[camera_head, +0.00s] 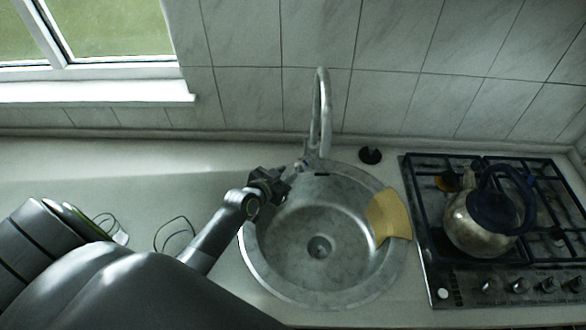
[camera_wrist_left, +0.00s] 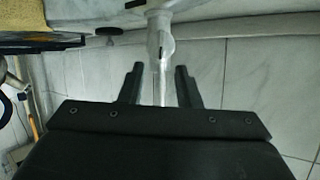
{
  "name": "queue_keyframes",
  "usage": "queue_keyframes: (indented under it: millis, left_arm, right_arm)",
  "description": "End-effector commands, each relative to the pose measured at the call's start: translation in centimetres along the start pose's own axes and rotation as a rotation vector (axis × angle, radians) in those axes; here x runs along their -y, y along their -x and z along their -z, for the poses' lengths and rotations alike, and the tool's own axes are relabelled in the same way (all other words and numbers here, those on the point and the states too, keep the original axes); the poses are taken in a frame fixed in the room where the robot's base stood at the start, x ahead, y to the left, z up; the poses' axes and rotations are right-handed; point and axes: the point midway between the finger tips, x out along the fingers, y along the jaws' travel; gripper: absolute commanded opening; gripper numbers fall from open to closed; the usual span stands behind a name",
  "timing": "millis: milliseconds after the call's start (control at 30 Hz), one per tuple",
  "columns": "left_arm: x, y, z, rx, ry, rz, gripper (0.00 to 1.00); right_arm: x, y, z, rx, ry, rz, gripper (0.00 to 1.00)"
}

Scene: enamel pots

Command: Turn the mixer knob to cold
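The chrome mixer tap (camera_head: 319,115) stands behind the round metal sink, with its tall curved spout upright. The mixer base is near the sink's back rim, and its knob is too small to make out clearly in the head view. My left gripper (camera_head: 281,181) is just left of and in front of the base, over the sink's left back edge. In the left wrist view the gripper's two fingers (camera_wrist_left: 159,88) are apart, and the mixer's metal body (camera_wrist_left: 161,38) shows beyond them. A thin bright metal part runs down between the fingers; I cannot tell whether they touch it. My right gripper is not in view.
A yellow cloth (camera_head: 388,216) hangs over the right rim of the sink (camera_head: 254,262). A black plug-like object (camera_head: 370,155) lies behind it. A kettle (camera_head: 480,222) stands on the gas hob (camera_head: 431,272) at right. Wire-like items and a plate are at left. The back-left counter (camera_head: 120,165) is clear.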

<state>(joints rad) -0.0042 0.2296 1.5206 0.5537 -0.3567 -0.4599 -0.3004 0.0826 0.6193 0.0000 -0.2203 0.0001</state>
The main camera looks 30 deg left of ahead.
Motion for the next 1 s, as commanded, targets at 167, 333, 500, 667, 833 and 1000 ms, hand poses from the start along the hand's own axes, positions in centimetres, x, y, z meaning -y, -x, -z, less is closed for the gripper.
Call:
queue_keyframes:
  millis: [167, 333, 500, 667, 833, 1000]
  left_arm:
    - [0.0, -2.5, 0.0, 0.0, 0.0, 0.0, 0.3]
    - [0.0, -3.9, 0.0, 0.0, 0.0, 0.0, 0.3]
    - [0.0, -4.5, 0.0, 0.001, 0.0, 0.0, 0.3]
    - [0.0, -4.5, 0.0, 0.001, 0.0, 0.0, 0.3]
    - [0.0, -4.5, 0.0, 0.001, 0.0, 0.0, 0.21]
    - [0.0, -4.5, 0.0, 0.001, 0.0, 0.0, 0.0]
  right_arm:
    - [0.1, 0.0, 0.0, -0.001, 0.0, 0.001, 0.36]
    - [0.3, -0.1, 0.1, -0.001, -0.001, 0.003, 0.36]
    - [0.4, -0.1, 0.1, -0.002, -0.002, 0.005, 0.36]
    - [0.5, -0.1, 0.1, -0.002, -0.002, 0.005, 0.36]
    - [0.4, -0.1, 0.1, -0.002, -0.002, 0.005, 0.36]
    - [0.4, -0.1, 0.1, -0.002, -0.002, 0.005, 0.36]
